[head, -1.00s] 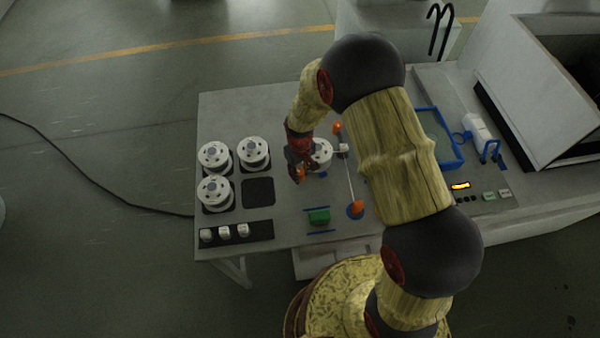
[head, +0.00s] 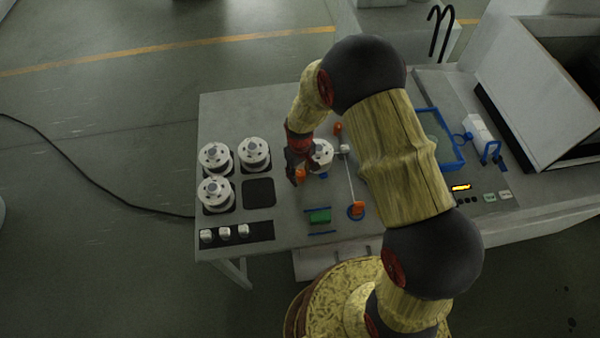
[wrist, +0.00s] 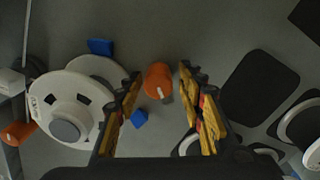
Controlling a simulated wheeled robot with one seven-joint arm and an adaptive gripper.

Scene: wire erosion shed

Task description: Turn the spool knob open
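The orange spool knob (wrist: 158,80) stands on the grey bench top beside a white spool (wrist: 70,115). It has a pale mark on its near side, and blue marks lie on the bench around it. In the head view the knob (head: 300,175) shows just left of and below that spool (head: 321,153). My gripper (wrist: 159,76) is open, with one finger on each side of the knob in the wrist view. Gaps show on both sides, so no grip is seen. In the head view my gripper (head: 295,168) is right at the knob and partly covers it.
Several white spools (head: 214,155) stand at the bench's left beside an empty dark pad (head: 258,193). Another orange knob (head: 357,208) sits at the front on a blue mark, and a green block (head: 319,216) lies nearby. A thin wire runs right of the spool.

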